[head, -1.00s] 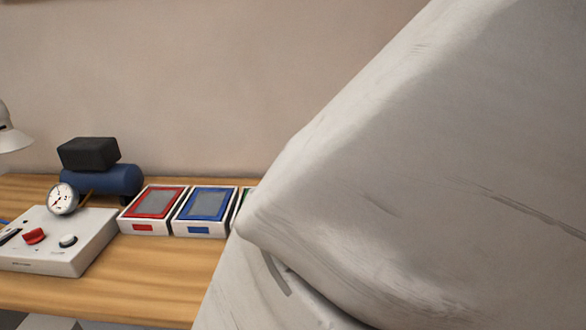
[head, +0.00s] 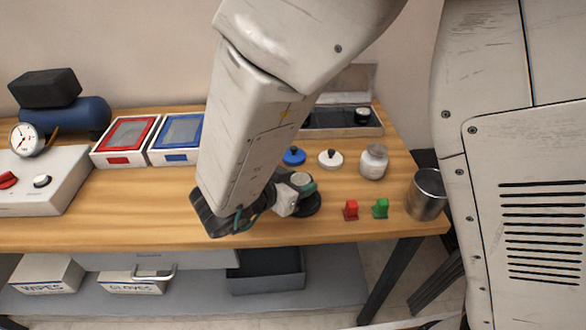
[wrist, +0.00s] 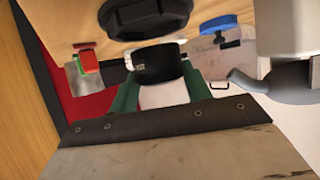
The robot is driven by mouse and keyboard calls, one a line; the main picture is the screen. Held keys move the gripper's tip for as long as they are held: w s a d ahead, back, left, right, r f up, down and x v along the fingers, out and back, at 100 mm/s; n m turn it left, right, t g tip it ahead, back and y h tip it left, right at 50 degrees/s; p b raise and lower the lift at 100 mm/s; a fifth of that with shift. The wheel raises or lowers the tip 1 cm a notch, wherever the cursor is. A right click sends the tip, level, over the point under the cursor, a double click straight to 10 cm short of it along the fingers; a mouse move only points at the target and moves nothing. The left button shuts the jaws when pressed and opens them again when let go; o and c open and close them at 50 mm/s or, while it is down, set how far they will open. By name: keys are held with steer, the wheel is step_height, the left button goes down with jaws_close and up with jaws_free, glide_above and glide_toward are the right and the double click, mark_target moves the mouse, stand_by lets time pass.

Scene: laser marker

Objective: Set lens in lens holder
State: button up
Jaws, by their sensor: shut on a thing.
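My gripper (head: 286,196) is in front of the table's right half, low over the tabletop. In the wrist view its green fingers (wrist: 160,88) are shut on a short black cylinder with a small pale label, which looks like the lens (wrist: 157,62). In the head view the held part is small and partly hidden by my gripper. A dark round piece (head: 311,206) shows just beside and below the gripper; I cannot tell whether it is the lens holder or touches the lens. A dark lobed round part (wrist: 145,18) shows beyond the lens in the wrist view.
A blue-topped cap (head: 293,156), a white cap (head: 330,159) and a jar (head: 373,162) stand behind. Red (head: 350,210) and green (head: 380,208) small pieces and a metal cup (head: 427,195) are to the right. An open case (head: 342,131) lies at the back.

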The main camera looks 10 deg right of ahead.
steer(key=shift+f, duration=1.45)
steer(key=o, duration=1.1)
steer(key=shift+f, duration=0.1)
steer(key=shift+c, duration=0.2)
